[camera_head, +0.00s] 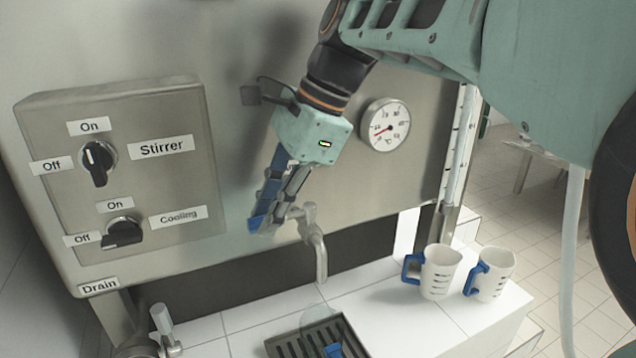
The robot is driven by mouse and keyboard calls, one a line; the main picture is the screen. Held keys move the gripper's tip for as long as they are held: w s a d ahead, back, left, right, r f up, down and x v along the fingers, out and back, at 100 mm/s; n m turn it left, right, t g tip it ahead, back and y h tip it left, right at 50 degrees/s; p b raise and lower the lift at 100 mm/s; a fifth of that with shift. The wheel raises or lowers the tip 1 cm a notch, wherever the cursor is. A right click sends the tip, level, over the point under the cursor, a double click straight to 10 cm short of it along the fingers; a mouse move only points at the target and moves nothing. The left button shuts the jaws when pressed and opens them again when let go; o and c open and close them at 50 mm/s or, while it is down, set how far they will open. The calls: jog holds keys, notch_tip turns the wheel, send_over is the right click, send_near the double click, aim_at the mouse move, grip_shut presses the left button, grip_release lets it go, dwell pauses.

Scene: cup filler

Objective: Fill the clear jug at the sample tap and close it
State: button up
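The sample tap (315,248) is a metal spout bent downward from the tank's front, with a small handle on top. Below it, a faint see-through shape with a blue part, apparently the clear jug (320,318), stands on the black slotted drip tray (283,348). The picture's bottom edge cuts it off, and I cannot tell its fill level. My gripper (275,220) points down just left of the tap handle, its blue-padded fingers close to it. I cannot tell whether they touch the handle or how far apart they are. No stream shows below the spout.
Two white jugs with blue handles (437,272) (490,275) stand on the white tiled ledge (390,310) at the right. A control box (140,190) with Stirrer and Cooling knobs is at the left. The drain valve (163,325) is lower left. A dial gauge (386,125) is right of my gripper.

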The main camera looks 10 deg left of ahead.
grip_shut()
jog(key=shift+s+d+n+g+p, duration=0.4)
jog(key=shift+n+p, duration=0.25)
jog(key=shift+n, duration=0.2)
jog(key=shift+s+d+n+g+p, duration=0.4)
jog(key=shift+n+p, duration=0.2)
jog(key=shift+n, duration=0.25)
